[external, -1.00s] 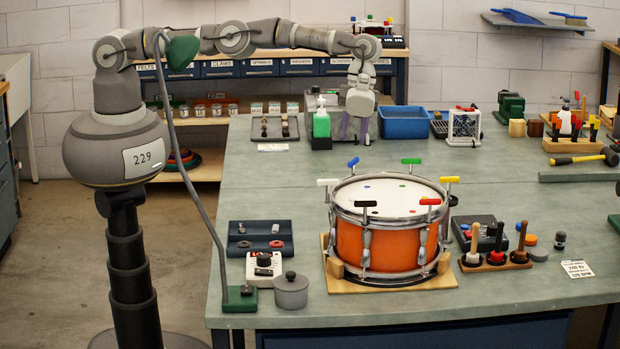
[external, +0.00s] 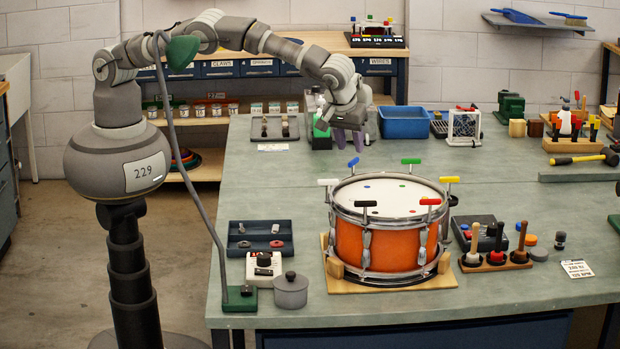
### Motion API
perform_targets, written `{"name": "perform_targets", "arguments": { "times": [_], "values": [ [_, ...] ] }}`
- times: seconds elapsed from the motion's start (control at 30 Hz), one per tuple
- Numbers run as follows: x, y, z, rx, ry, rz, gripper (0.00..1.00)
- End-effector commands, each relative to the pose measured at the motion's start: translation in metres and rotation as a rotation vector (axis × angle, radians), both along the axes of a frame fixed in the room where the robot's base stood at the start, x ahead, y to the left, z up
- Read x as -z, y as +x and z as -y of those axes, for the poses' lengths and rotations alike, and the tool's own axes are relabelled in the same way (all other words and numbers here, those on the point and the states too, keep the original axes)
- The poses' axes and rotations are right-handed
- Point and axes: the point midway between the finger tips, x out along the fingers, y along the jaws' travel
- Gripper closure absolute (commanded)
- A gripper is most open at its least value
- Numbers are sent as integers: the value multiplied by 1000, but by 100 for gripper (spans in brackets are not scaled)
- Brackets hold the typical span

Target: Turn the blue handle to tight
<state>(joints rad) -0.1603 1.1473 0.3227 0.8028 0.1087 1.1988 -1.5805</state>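The orange drum (external: 374,244) with a white head stands on a wooden base on the bench. T-handles in several colours stand around its rim. The blue handle (external: 353,163) is at the back left of the rim, its bar slightly tilted in the picture. The white handle (external: 328,182) is left of it and the green handle (external: 411,161) to its right. My gripper (external: 348,146) points down, its purple fingers apart and nothing seen between them. In the picture it is just above the blue handle; I cannot tell how far behind it is. It does not appear to touch it.
A blue bin (external: 405,122) and a green bottle (external: 320,128) stand behind, near my gripper. A dark tray (external: 260,239), a white dial box (external: 264,268) and a grey pot (external: 290,290) are left of the drum. The bench left of the drum's back is clear.

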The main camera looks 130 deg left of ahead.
Motion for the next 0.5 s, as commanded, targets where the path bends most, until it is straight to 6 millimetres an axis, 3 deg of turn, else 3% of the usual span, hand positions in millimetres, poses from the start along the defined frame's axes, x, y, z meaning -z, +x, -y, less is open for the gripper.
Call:
{"name": "perform_targets", "arguments": {
  "times": [0.23, 0.5],
  "values": [
    [42, -5, -16, 1, -2, -4, 62],
    [60, -7, -24, 3, -3, -2, 62]
  ]
}}
